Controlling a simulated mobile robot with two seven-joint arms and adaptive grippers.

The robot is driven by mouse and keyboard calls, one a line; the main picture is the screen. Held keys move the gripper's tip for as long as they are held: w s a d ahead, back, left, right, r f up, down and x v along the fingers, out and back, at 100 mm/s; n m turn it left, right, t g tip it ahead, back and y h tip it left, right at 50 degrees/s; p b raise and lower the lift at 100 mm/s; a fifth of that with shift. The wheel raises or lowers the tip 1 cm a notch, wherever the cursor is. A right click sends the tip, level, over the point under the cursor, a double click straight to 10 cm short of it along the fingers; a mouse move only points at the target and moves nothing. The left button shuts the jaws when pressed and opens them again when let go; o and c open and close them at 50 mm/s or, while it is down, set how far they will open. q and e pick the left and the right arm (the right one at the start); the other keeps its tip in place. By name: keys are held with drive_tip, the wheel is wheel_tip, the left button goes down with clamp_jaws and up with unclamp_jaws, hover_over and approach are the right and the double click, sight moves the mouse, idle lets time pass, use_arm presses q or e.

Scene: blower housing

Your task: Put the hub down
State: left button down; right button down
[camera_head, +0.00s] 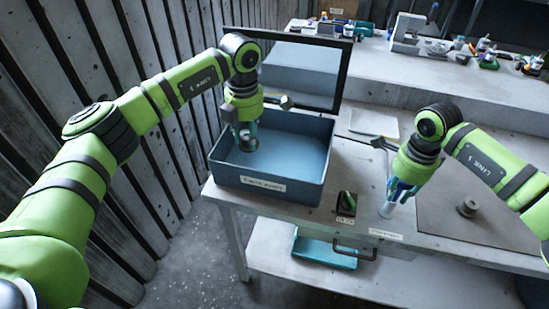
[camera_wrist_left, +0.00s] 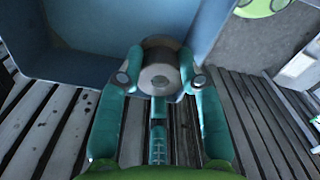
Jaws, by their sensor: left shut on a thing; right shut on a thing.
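The hub (camera_wrist_left: 159,75) is a short grey cylinder with a pale end face and a small centre hole. My left gripper (camera_head: 246,135) points down inside the outline of the blue bin (camera_head: 268,195), with its fingers closed around the hub. In the left wrist view the teal fingertips (camera_wrist_left: 159,82) press on both sides of the hub. I cannot tell whether the hub touches the bin floor. My right gripper (camera_head: 398,189) is shut on a pale tapered thing (camera_head: 387,209) at the table's front, right of the bin; the fingers partly hide it.
A dark-framed panel (camera_head: 342,75) stands behind the bin. A white tray (camera_head: 374,124) lies behind my right gripper. Tools crowd the back bench.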

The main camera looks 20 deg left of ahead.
use_arm(q)
wheel_tip(320, 180, down, 10)
drive_tip(key=shift+w+r, duration=0.1)
use_arm(e)
drive_tip(key=shift+s+f, duration=0.1)
idle(0.4)
use_arm(q)
drive_tip(key=c, duration=0.8)
unclamp_jaws()
drive_tip(key=shift+f, duration=0.25)
wheel_tip(320, 180, up, 12)
drive_tip(key=shift+a+r, duration=0.1)
drive_tip(key=shift+r, duration=0.1)
